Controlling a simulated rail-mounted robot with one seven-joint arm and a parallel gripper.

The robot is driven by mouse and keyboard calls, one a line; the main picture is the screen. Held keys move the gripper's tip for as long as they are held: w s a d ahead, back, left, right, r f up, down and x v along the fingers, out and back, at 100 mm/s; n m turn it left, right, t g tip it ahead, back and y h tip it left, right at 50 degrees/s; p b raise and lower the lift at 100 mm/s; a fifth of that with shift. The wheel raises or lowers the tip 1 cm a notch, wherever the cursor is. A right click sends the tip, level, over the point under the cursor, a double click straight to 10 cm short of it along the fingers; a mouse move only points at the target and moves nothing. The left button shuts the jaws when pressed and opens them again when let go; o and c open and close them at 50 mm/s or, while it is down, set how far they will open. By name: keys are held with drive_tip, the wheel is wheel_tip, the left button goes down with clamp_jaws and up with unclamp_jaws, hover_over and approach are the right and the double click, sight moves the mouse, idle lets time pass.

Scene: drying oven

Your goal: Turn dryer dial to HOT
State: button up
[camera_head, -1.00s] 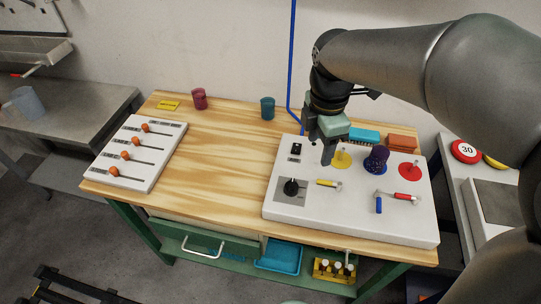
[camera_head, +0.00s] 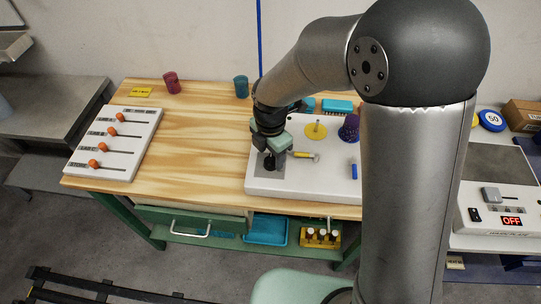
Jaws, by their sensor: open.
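A black round dial (camera_head: 269,163) sits on a grey plate at the left front of a white panel (camera_head: 300,187) on the wooden table. Its markings and pointer are too small or covered to read. My gripper (camera_head: 270,153) points down right over the dial, with its fingers open beside or just above it. The gripper and wrist hide part of the dial and plate, so I cannot tell whether the fingers touch it.
A yellow-handled lever (camera_head: 304,155) lies just right of the dial. A yellow disc (camera_head: 316,131), a purple cup-like piece (camera_head: 349,128) and a blue handle (camera_head: 354,171) are further right. My arm hides the panel's right side. A slider board (camera_head: 117,141) stands left; bare wood lies between.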

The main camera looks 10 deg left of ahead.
drive_tip(key=shift+f, duration=1.3)
drive_tip(key=c, duration=1)
